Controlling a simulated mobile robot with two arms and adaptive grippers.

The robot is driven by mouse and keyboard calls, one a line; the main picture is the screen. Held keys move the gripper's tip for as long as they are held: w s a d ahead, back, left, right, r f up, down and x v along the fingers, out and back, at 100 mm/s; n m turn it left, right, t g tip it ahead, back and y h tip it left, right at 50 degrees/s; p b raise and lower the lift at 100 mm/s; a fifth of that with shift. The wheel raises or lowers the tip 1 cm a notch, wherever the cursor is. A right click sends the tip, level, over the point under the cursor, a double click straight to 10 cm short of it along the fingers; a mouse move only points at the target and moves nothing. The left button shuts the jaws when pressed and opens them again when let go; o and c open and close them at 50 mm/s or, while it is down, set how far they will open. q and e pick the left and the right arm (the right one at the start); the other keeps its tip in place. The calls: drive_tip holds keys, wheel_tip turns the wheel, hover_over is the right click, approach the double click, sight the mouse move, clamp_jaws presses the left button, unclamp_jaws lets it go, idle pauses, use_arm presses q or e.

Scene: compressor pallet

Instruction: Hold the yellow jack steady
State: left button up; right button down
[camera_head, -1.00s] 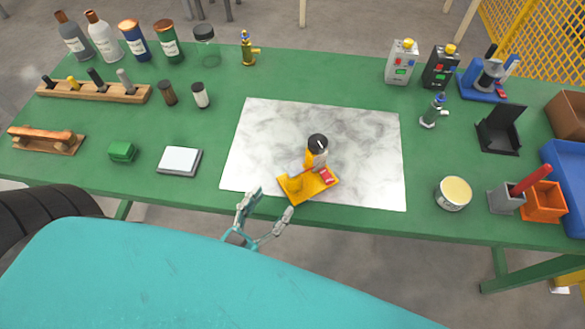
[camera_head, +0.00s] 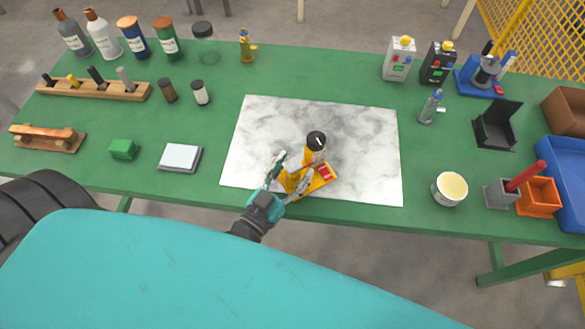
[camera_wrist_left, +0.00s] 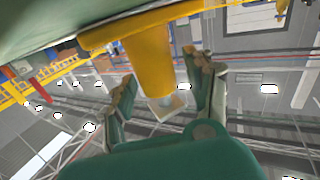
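The yellow jack (camera_head: 322,178) stands upright near the front edge of the white marbled sheet, with a black knob (camera_head: 316,138) on top and a red patch on its base. My left gripper (camera_head: 297,165) reaches over the front of the base. Its two fingers are spread apart. In the left wrist view the jack's yellow column (camera_wrist_left: 149,62) stands between the fingertips of the left gripper (camera_wrist_left: 160,78). A gap shows beside the column, and I see no clear grip on it. My right gripper is in neither view.
The marbled sheet (camera_head: 360,140) is otherwise bare. A cream-topped tin (camera_head: 449,189) and a grey-and-orange holder (camera_head: 538,197) stand to the right. A white-topped pad (camera_head: 180,157) and a green block (camera_head: 123,149) lie to the left. Bottles and control boxes stand farther back.

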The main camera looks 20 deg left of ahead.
use_arm(q)
clamp_jaws()
drive_tip(key=shift+s+f, duration=0.1)
drive_tip(key=shift+f, duration=0.05)
idle(1.3)
